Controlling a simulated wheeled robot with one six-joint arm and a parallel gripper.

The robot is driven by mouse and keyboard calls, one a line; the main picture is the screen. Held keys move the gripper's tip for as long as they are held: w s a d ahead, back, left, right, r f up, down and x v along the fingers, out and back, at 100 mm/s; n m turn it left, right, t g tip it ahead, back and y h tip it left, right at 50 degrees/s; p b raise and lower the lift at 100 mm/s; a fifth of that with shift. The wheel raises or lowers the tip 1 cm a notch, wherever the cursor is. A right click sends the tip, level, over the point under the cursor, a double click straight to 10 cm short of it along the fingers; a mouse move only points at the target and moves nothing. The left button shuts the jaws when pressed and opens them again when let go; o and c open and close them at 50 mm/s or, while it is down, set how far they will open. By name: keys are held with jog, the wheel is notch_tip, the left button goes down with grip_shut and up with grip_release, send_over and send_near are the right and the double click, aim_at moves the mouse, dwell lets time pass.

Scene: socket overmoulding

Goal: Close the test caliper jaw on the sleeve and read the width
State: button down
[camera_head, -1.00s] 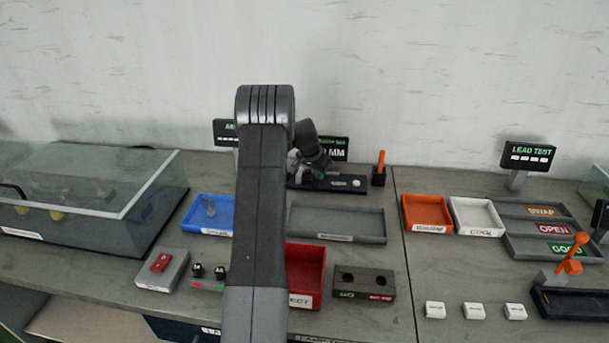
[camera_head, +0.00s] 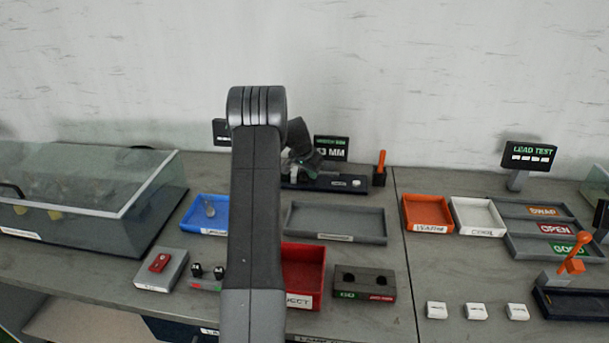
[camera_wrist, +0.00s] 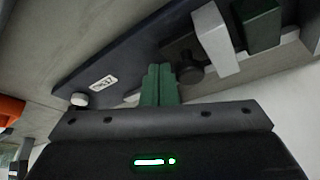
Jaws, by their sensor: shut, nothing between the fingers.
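The test caliper (camera_head: 332,181) is a dark flat base at the back of the bench. In the wrist view its base (camera_wrist: 112,62) carries a white label, a white round button (camera_wrist: 79,99), a pale upright block (camera_wrist: 215,38) and a green block (camera_wrist: 258,24). A short dark round part (camera_wrist: 188,70) lies beside the pale block; I cannot tell whether it is the sleeve. My gripper (camera_wrist: 160,72) is shut and empty, its green fingertips together over the base near that round part. In the head view my arm hides part of the caliper. The display (camera_head: 331,149) behind ends in "3 MM".
A grey tray (camera_head: 337,239), blue tray (camera_head: 190,225) and red bin (camera_head: 321,270) stand in front. A two-hole block (camera_head: 363,270) sits nearby. An orange-handled tool (camera_head: 381,162) stands right of the caliper. A glass-lidded case (camera_head: 105,225) fills the left.

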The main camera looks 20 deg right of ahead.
aim_at(301, 170)
jog(key=shift+w+a+b, duration=0.2)
jog(key=shift+w+a, duration=0.1)
jog(key=shift+a, duration=0.3)
jog(key=shift+w+a+b, duration=0.2)
jog(key=shift+w+a, duration=0.1)
jog(key=shift+a, duration=0.35)
jog(key=shift+w+a+b, duration=0.2)
jog(key=shift+w+a, duration=0.1)
jog(key=shift+a, duration=0.3)
jog(key=shift+s+d, duration=0.1)
jog(key=shift+d, duration=0.1)
jog(key=shift+s+d, duration=0.2)
jog(key=shift+d, duration=0.2)
jog(key=shift+r+p, duration=1.4)
jog(key=shift+r, duration=2.1)
